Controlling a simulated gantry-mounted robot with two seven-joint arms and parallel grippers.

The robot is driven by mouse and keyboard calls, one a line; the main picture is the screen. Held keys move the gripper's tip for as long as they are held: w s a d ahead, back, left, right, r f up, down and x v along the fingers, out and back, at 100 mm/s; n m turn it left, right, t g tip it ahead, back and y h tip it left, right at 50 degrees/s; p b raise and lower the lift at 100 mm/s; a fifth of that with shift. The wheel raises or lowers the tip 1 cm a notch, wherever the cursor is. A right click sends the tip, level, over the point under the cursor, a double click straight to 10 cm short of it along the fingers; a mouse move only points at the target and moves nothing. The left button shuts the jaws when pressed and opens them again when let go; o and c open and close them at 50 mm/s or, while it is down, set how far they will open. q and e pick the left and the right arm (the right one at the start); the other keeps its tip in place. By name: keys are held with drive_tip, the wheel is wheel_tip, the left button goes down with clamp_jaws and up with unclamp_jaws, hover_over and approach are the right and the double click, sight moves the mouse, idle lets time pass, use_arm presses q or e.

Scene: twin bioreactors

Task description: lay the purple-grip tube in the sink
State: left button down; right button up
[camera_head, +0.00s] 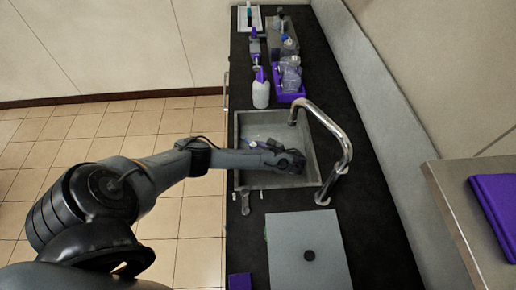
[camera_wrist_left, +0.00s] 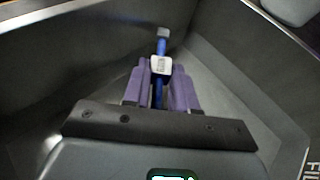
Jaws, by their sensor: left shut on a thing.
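My left gripper (camera_head: 274,148) reaches in from the left, over or within the grey sink (camera_head: 262,125). It is shut on a slim blue tube (camera_wrist_left: 160,48), which shows between two purple pieces in the left wrist view. A white block sits on the tube, and its far end has a pale tip. In the head view the tube (camera_head: 254,143) is small and partly hidden by the gripper. Sink walls surround it in the left wrist view; I cannot tell whether it touches the bottom. My right gripper is not in view.
A curved metal faucet (camera_head: 345,150) arches over the sink's right side. A white bottle (camera_head: 261,90) and a purple rack (camera_head: 291,96) with clear bottles stand behind the sink. A grey board (camera_head: 300,235) with a dark round knob lies in front. The sink's back part looks clear.

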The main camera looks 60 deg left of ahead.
use_arm(q)
drive_tip(key=shift+f, duration=0.6)
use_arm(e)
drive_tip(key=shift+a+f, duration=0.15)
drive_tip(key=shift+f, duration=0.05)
use_arm(q)
drive_tip(key=c, duration=0.9)
unclamp_jaws()
drive_tip(key=shift+r, duration=0.1)
drive_tip(key=shift+r, duration=0.25)
use_arm(e)
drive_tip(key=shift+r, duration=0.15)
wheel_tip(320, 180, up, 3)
drive_tip(key=p, duration=0.2)
drive_tip(key=shift+p, duration=0.35)
use_arm(q)
drive_tip(key=v, duration=0.7)
drive_tip(key=shift+d+r+p, duration=0.25)
drive_tip(key=shift+r+p, duration=0.05)
drive_tip(key=shift+r, duration=0.05)
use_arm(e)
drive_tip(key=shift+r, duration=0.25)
use_arm(q)
drive_tip(key=shift+w+a, duration=0.1)
